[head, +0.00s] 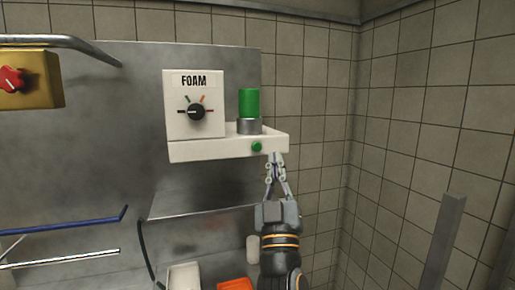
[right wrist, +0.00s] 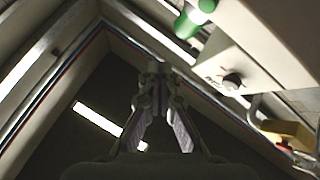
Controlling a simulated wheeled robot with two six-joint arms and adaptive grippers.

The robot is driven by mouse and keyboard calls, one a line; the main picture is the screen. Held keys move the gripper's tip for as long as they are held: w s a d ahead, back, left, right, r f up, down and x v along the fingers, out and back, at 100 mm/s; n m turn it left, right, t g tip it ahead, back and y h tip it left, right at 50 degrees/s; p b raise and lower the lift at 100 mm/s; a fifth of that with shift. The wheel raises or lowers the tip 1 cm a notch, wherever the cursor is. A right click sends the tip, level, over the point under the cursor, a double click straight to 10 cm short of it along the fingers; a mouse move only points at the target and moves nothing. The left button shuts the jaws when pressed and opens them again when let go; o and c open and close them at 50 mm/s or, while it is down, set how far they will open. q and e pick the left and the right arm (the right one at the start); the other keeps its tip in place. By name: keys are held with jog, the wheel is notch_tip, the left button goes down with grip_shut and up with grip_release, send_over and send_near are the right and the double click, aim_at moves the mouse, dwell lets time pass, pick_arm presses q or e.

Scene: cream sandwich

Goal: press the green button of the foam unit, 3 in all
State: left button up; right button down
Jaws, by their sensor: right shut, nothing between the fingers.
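The white foam unit (head: 183,149) is mounted on the steel wall panel, with a FOAM label and a black dial (head: 196,111). Its small round green button (head: 257,147) is on the front edge of the ledge, towards the right end. My right gripper (head: 276,156) is shut and empty. Its tips are just right of the button and slightly lower, apart from it in the picture; the depth gap is unclear. The right wrist view shows the shut fingers (right wrist: 152,76) and the unit (right wrist: 268,35), but I cannot make out the button there. My left gripper is not in view.
A green cylinder (head: 249,103) in a grey collar stands on the unit's ledge. A yellow box (head: 38,82) with a red knob is at the far left. A steel shelf (head: 205,204) lies below. A white container and an orange one (head: 235,284) are at the bottom.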

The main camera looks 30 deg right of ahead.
aim_at(257, 147)
dwell(0.3)
jog(key=w+d+b, duration=0.1)
jog(key=w+d, duration=0.1)
jog(key=w, duration=0.6)
jog(key=shift+w+b, duration=0.3)
jog(key=shift+b, duration=0.1)
dwell(1.1)
jog(key=shift+w+d+b, duration=0.15)
jog(key=shift+w+b, duration=0.25)
jog(key=shift+w, duration=0.05)
jog(key=shift+w+d+b, duration=0.1)
jog(key=shift+w+b, duration=0.3)
dwell(0.5)
jog(key=shift+s, duration=0.2)
jog(key=shift+s+a, duration=0.2)
jog(key=shift+s, duration=0.45)
